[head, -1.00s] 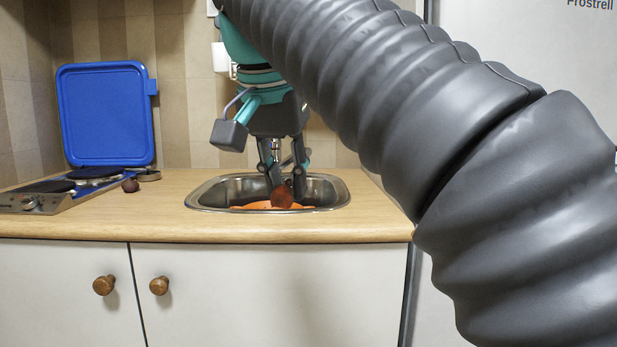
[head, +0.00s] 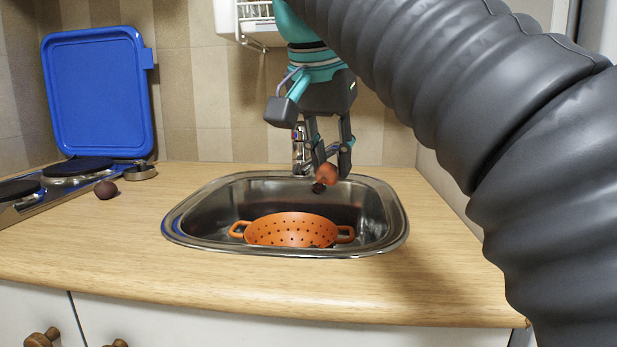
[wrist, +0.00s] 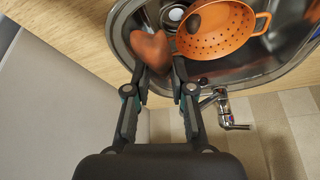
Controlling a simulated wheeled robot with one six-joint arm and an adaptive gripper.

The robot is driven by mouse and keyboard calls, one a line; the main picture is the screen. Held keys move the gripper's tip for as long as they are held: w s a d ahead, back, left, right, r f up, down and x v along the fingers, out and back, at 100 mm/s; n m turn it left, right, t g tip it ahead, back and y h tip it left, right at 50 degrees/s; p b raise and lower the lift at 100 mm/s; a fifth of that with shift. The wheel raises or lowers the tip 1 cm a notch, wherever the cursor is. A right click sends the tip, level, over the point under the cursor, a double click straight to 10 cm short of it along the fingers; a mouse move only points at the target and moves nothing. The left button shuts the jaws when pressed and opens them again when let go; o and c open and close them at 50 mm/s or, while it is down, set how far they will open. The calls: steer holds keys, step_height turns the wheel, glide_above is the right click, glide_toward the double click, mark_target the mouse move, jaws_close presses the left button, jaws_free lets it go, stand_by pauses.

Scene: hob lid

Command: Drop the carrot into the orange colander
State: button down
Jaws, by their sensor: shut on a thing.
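The carrot (head: 326,174) is a short, blunt orange-red piece, held between the fingertips of my gripper (head: 331,160) above the back right part of the sink. The wrist view shows the carrot (wrist: 150,48) at the fingertips (wrist: 159,68). The orange colander (head: 290,231), with holes and two handles, sits in the sink. In the head view the carrot is above and behind it, apart from it. In the wrist view the colander (wrist: 222,42) is to the right of the carrot, with a dark round thing (wrist: 194,23) that seems to lie in it.
The metal sink (head: 180,222) surrounds the colander, with a tap (head: 300,150) behind. The front worktop (head: 240,284) is clear.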

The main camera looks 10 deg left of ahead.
steer(key=w+a+f+n+p, duration=0.1)
steer(key=w+a+f, duration=0.35)
steer(key=w, duration=0.45)
steer(key=w+a+f+n+p, duration=0.1)
steer(key=w+a+f+p, duration=0.15)
steer(key=w+f, duration=0.55)
steer(key=shift+y, duration=0.3)
steer(key=f+b, duration=0.1)
steer(key=w+f+b, duration=0.1)
steer(key=b, duration=0.1)
steer(key=a+f+b, duration=0.1)
steer(key=f+b, duration=0.1)
steer(key=shift+w, duration=0.4)
steer(key=shift+r, duration=0.1)
steer(key=c, duration=0.9)
jaws_free()
steer(key=shift+v, duration=3.75)
steer(key=shift+s+d, duration=0.1)
steer(key=shift+s, duration=0.05)
